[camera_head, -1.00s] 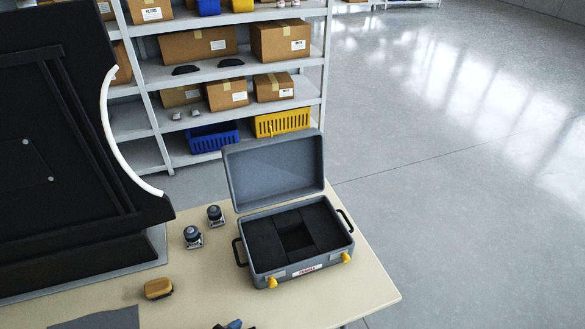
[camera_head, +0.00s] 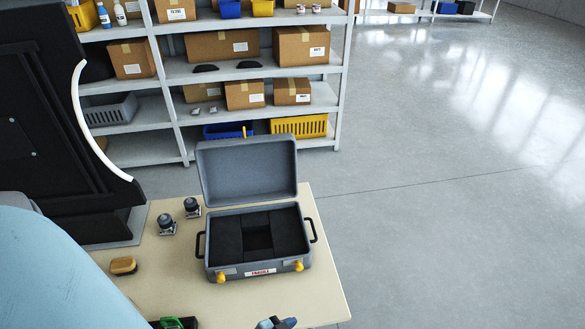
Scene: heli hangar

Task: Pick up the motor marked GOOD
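Two small dark motors with light bases stand on the beige table, left of the open grey case. One motor (camera_head: 167,225) is nearer to me; the other motor (camera_head: 192,207) is a little behind it and to the right. Their markings are too small to read, so I cannot tell which is marked GOOD. The grey case (camera_head: 259,262) has its lid up and dark foam inside with an empty square recess. Neither gripper shows in the head view.
The table (camera_head: 200,297) also bears a tan and black brush-like object (camera_head: 123,266), a green and black object (camera_head: 174,323) and a blue tool (camera_head: 275,323) at the front. A shelf rack (camera_head: 262,68) stands behind. A large black structure (camera_head: 60,110) is at left. Open floor lies right.

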